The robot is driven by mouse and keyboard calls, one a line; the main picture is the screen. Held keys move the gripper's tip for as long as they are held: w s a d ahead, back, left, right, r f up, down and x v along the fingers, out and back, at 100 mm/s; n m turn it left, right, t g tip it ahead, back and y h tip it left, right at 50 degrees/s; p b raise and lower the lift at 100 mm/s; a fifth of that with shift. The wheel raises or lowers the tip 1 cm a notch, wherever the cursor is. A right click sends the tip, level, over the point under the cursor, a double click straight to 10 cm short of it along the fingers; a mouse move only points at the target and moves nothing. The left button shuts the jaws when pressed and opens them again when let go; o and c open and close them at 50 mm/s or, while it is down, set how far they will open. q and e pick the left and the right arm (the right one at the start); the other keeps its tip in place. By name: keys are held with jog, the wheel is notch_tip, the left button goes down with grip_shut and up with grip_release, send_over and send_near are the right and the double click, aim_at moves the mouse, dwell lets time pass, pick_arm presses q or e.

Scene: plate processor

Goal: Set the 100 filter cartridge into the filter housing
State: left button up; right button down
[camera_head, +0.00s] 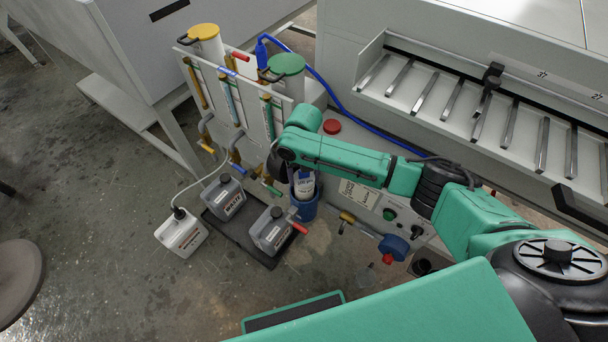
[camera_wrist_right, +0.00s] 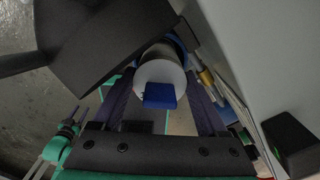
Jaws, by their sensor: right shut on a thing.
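The white filter cartridge (camera_head: 304,184) with printed lettering shows at the mouth of the blue filter housing (camera_head: 303,210). In the right wrist view the cartridge (camera_wrist_right: 160,73) is a pale cylinder seen end-on, with a blue tab (camera_wrist_right: 160,96) on its near end. My right gripper (camera_wrist_right: 160,100) is shut on the cartridge at this tab. A blue rim shows behind the cartridge in that view. The cartridge's lower end is hidden, so I cannot tell how deep it sits. My right arm hides part of the gripper in the head view. My left gripper is out of view.
Pipes and valves on a panel (camera_head: 250,95) stand behind the housing. A red button (camera_head: 332,127) and a blue knob (camera_head: 394,246) are on the machine to the right.

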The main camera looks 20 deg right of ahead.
jog(key=shift+f+b, duration=1.1)
jog(key=shift+f, duration=0.85)
